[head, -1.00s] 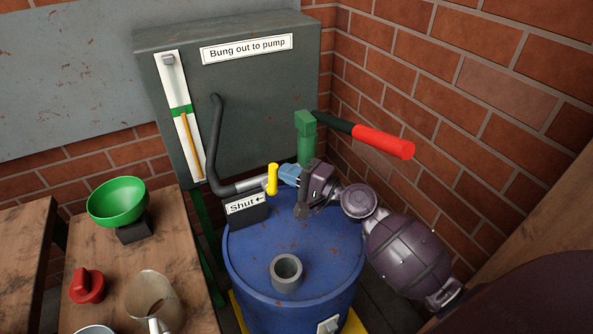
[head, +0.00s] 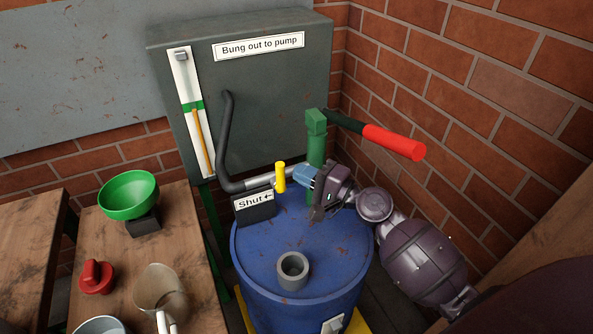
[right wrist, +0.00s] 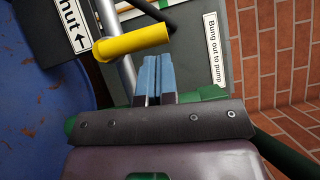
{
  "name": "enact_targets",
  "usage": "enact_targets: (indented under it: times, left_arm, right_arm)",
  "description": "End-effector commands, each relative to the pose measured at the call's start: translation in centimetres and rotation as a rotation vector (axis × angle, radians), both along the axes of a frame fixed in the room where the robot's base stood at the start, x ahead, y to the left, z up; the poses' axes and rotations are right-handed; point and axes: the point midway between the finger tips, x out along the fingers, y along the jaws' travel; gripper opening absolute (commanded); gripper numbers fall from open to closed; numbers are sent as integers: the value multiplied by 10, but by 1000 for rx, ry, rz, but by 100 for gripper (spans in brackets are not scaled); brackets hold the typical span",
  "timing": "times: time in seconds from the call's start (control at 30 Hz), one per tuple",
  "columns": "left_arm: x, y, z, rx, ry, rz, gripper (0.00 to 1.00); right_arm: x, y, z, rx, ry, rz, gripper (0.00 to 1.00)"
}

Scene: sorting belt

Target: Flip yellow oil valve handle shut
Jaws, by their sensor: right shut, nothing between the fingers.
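The yellow valve handle (head: 280,177) stands roughly upright on the grey pipe, just right of the "Shut" sign (head: 254,201), whose arrow points left. In the right wrist view the yellow handle (right wrist: 132,43) lies across the picture just beyond my fingertips. My right gripper (head: 300,173) is shut and empty, its blue tips just right of the handle. In the right wrist view the shut fingers (right wrist: 155,72) point toward the handle, apparently with a small gap. My left gripper is in neither view.
The blue drum (head: 300,228) stands below the pipe, with a grey bung ring (head: 293,270) on top. The green pump (head: 316,140) with its red-gripped lever (head: 392,142) rises behind my right gripper. A brick wall (head: 480,110) closes the right side. A green funnel (head: 128,194) stands on the left table.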

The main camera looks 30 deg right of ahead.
Motion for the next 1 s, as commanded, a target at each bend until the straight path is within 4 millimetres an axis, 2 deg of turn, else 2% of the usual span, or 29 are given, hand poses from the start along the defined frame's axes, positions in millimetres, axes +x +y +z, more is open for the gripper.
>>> enact_targets:
  times: [0.2,0.43,0.6,0.87,1.0]
  left_arm:
    - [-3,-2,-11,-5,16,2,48]
    - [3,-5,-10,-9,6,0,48]
    - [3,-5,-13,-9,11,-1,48]
    - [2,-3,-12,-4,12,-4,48]
    - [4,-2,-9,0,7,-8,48]
  right_arm:
    - [-37,-21,-8,-1,8,0,0]
    - [-66,-38,-8,2,7,0,0]
    - [-76,-43,-7,1,4,1,0]
    - [-78,-44,-7,-4,2,0,0]
    - [-84,-43,-19,-80,8,-21,0]
